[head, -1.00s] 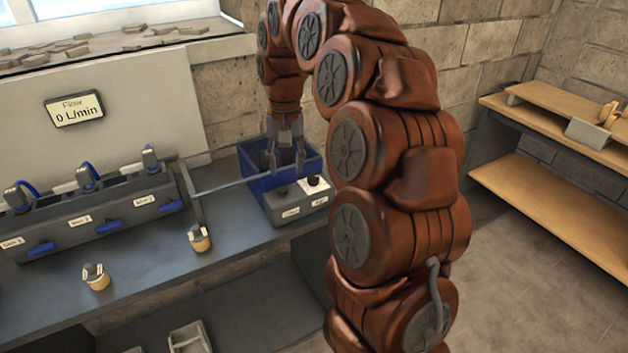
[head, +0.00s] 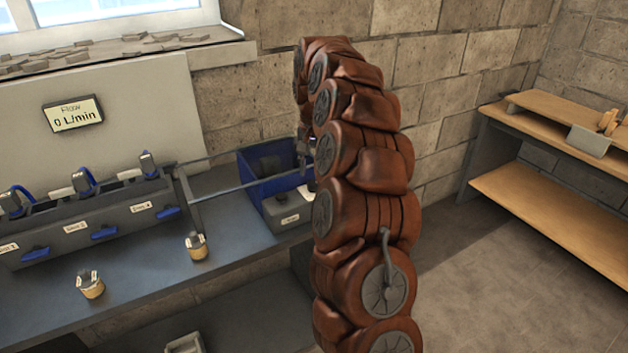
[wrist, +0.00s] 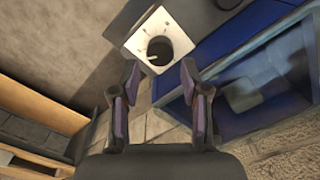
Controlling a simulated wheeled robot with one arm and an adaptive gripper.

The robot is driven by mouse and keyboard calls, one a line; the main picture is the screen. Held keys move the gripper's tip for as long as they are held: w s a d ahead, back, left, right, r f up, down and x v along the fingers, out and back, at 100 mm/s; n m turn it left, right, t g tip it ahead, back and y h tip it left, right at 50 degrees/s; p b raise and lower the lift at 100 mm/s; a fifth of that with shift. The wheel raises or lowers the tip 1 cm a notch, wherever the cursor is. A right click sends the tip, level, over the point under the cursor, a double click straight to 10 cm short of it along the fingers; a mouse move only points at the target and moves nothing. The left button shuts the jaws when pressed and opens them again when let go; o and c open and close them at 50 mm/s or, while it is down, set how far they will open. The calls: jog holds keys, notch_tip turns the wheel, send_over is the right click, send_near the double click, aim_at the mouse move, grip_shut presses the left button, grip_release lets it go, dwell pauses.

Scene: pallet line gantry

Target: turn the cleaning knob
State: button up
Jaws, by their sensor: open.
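In the wrist view a round black knob (wrist: 159,51) with a pale pointer mark sits on a white dial plate at the end of a grey control box. I cannot read its label. My open gripper (wrist: 160,78) has its two fingertips pointing towards this knob, one to each side of it in the picture, with nothing between them. The fingers look apart from the knob. In the head view my gripper (head: 303,145) is above the control box (head: 286,211), partly hidden by my arm. My arm also hides the knob there; only a corner of its white plate shows.
A blue bin (head: 262,185) stands directly behind the control box and beside the knob in the wrist view (wrist: 215,40). Metal rails (head: 225,185) run to its left. Two small capped pieces (head: 196,245) stand on the bench. The flow display (head: 73,115) reads 0 L/min. A wooden shelf is at right.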

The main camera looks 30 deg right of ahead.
aim_at(313, 182)
jog(key=shift+f+p, duration=0.3)
jog(key=shift+f, duration=2)
grip_shut()
jog(key=shift+n, duration=0.4)
jog(key=n+b, duration=0.1)
jog(key=n, duration=0.3)
jog(key=shift+n, duration=0.3)
jog(key=n, duration=0.6)
jog(key=shift+n, duration=0.3)
